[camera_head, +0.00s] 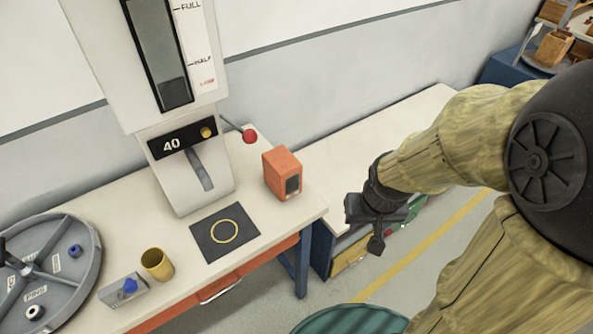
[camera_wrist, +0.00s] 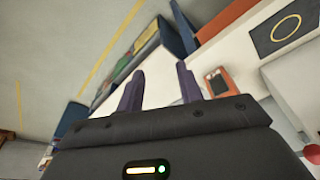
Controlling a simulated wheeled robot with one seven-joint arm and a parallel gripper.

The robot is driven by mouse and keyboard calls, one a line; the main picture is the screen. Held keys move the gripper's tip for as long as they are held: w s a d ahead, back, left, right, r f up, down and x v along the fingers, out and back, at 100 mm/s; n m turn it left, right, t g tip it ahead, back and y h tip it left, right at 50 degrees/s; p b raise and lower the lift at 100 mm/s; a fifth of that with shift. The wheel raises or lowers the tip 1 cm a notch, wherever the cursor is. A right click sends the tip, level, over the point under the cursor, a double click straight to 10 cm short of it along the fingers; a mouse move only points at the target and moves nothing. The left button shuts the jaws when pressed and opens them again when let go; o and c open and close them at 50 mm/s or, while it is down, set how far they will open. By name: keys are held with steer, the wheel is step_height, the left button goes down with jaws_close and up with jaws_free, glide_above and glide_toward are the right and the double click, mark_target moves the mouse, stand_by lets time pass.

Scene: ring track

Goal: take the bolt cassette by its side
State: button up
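An orange-red box with a dark window in its front, which looks like the bolt cassette (camera_head: 279,170), stands upright on the pale bench, right of the dispenser. It also shows in the wrist view (camera_wrist: 219,82), just right of my right finger. My gripper (camera_head: 376,232) is to the right of the box in the head view, beyond the bench end and apart from it. In the wrist view my gripper's two dark purple fingers (camera_wrist: 160,72) are spread with nothing between them.
The dispenser (camera_head: 185,150) with a red-knobbed lever (camera_head: 249,136) stands close left of the box. A dark mat with a yellow ring (camera_head: 224,233), a yellow cup (camera_head: 157,264), a grey block with a blue knob (camera_head: 123,291) and a round grey tray (camera_head: 88,262) are further left.

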steer(key=shift+d, duration=0.1)
steer(key=o, duration=0.5)
steer(key=shift+w, duration=0.1)
steer(key=o, duration=0.4)
steer(key=shift+w+f, duration=0.25)
steer(key=shift+w, duration=0.05)
steer(key=o, duration=0.5)
steer(key=w+f, duration=0.1)
steer(key=w+f+n+t, duration=0.1)
steer(key=w, duration=0.1)
steer(key=w+f+t, duration=0.1)
steer(key=w, duration=0.1)
steer(key=shift+w+d+f+n, duration=0.1)
steer(key=shift+w+d+n, duration=0.05)
steer(key=shift+d+n, duration=0.2)
steer(key=shift+c, duration=0.2)
steer(key=w+a+f+n+t+y+b, duration=0.1)
steer(key=w+a+f+n+t+y, duration=0.35)
steer(key=w, duration=0.45)
steer(key=a+t+y, duration=0.1)
steer(key=t, duration=0.1)
steer(key=s+a+f+t+y, duration=0.1)
steer(key=a+t+y, duration=0.1)
steer(key=s+a+f+t+y, duration=0.1)
steer(key=t+y, duration=0.1)
steer(key=shift+s+a+f+n+y+b, duration=0.1)
steer(key=shift+s+a+n+y+b, duration=0.05)
steer(key=shift+a+n+y+b, duration=0.15)
